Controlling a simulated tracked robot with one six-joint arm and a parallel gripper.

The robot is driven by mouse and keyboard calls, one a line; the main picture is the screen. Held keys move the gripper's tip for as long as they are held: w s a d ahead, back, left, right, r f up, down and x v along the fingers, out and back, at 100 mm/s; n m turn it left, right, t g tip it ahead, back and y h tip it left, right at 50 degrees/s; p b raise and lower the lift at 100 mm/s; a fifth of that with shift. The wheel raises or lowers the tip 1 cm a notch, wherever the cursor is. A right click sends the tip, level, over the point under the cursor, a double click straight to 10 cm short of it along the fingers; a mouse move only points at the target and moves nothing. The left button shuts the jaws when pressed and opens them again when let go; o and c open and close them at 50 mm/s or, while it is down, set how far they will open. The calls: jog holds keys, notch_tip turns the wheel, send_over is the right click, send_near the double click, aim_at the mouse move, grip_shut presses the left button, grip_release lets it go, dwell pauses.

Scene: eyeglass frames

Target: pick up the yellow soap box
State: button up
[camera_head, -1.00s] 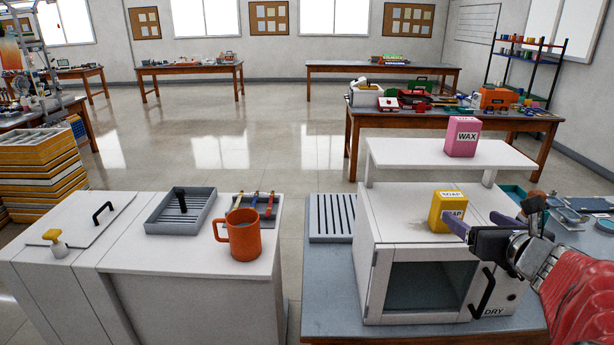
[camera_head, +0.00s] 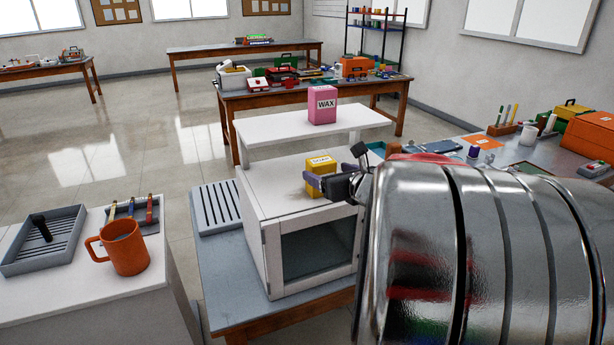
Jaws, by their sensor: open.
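The yellow soap box (camera_head: 321,163) stands upright on top of the white drying cabinet (camera_head: 268,190). My gripper (camera_head: 318,184) is at the box, coming in from the right, with its purple-grey fingers open. The far finger shows behind the box's right edge. I cannot tell whether either finger touches the box. My arm fills much of the right side and hides part of the cabinet.
A pink WAX box (camera_head: 322,104) stands on a white raised shelf (camera_head: 270,128) behind the soap box. An orange mug (camera_head: 125,250) and a grey slatted tray (camera_head: 50,243) are on the left counter. A grey grate (camera_head: 216,205) lies left of the cabinet.

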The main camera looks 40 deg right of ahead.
jog(key=shift+x, duration=2.6)
jog(key=shift+c, duration=0.4)
jog(key=c, duration=1.2)
jog(key=shift+o, duration=0.2)
jog(key=shift+r, duration=0.1)
jog(key=shift+r, duration=5)
